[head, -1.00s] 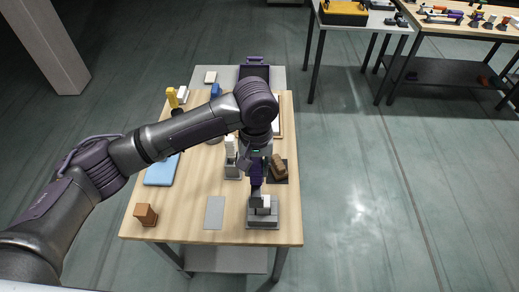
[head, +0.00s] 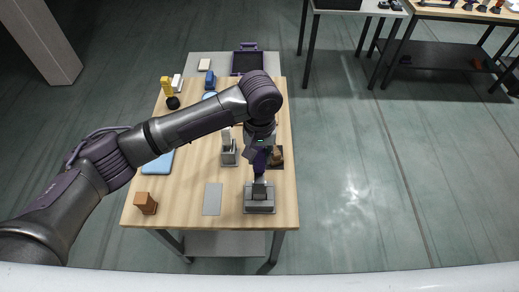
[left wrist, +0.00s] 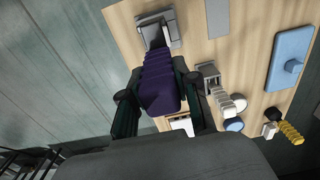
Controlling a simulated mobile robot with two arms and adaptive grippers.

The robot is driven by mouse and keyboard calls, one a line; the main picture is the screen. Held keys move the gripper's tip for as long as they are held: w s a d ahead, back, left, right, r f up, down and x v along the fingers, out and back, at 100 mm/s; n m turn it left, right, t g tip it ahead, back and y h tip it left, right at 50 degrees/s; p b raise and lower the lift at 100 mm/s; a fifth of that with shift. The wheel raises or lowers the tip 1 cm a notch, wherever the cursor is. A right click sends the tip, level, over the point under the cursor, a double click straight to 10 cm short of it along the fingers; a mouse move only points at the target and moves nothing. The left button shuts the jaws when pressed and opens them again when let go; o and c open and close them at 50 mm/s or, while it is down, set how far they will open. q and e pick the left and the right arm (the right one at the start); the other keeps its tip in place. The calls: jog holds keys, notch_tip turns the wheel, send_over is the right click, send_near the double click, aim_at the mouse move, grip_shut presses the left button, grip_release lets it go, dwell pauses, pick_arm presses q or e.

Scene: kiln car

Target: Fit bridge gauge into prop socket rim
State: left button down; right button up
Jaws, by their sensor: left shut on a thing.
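My left gripper (head: 261,160) is shut on the purple handle of the bridge gauge (head: 260,171), above the front right of the wooden table. The purple handle fills the space between the fingers (left wrist: 158,98) in the left wrist view (left wrist: 160,85). The gauge's grey lower end points down at the grey prop socket (head: 259,208), a squat block near the table's front edge. The socket also shows at the top of the left wrist view (left wrist: 174,38). The gauge's end overlaps the socket in both views; I cannot tell whether it is seated. My right gripper is not in view.
A grey holder (head: 229,158) with a pale upright piece stands left of my gripper. A flat grey plate (head: 212,199) and an orange-brown block (head: 145,203) lie to the left. A blue pad (head: 158,164) is farther back.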

aim_at(259, 173)
pick_arm(q)
jog(key=shift+f, duration=0.65)
jog(key=shift+f+b, duration=0.3)
jog(key=shift+f, duration=1.5)
jog(key=shift+r, duration=0.15)
jog(key=shift+p, duration=0.65)
jog(key=shift+f, duration=0.6)
jog(key=shift+f+b, duration=0.7)
jog(key=shift+f, duration=0.85)
